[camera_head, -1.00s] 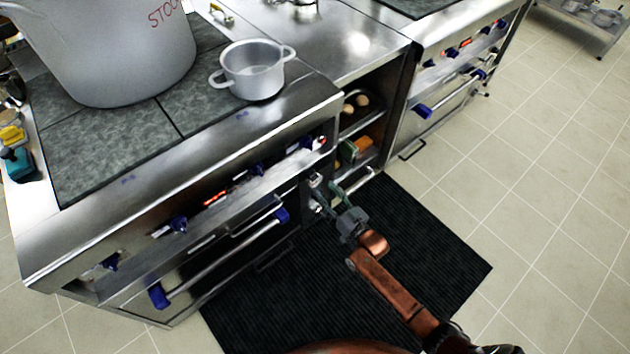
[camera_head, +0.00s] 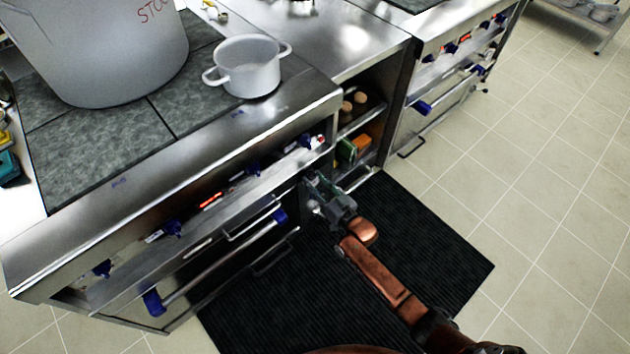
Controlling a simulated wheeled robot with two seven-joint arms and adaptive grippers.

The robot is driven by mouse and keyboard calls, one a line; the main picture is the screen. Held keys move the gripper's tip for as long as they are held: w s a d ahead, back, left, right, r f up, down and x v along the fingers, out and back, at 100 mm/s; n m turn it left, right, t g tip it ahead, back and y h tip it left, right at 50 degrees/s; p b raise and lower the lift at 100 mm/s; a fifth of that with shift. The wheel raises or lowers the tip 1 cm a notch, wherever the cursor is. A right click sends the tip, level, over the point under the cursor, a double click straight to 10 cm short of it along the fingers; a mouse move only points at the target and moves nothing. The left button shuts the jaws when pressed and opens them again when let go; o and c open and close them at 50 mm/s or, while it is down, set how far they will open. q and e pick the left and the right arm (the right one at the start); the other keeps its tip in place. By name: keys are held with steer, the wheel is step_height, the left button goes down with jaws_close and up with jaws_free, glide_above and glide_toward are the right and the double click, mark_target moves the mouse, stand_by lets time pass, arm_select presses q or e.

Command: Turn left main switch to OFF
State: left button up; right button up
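The left stove (camera_head: 60,243) has a front panel with blue knobs (camera_head: 173,229) and a red-lit display (camera_head: 211,200). A further blue knob (camera_head: 305,141) sits near the panel's right end, with a small red and white part (camera_head: 319,140) beside it. I cannot tell for certain which part is the left main switch. My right gripper (camera_head: 311,182) is below the right end of this panel, near the stove's corner, with no visible contact with a knob. Its fingers overlap in this view, so their opening is unclear. My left gripper is out of view.
A large stockpot (camera_head: 100,50) and a small pot (camera_head: 248,68) stand on the left stove. An open shelf (camera_head: 357,177) with food items lies between the stoves. The oven handle (camera_head: 220,262) juts out below the panel. The dark mat (camera_head: 410,250) is clear.

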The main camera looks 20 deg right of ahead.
steer(key=c, duration=0.9)
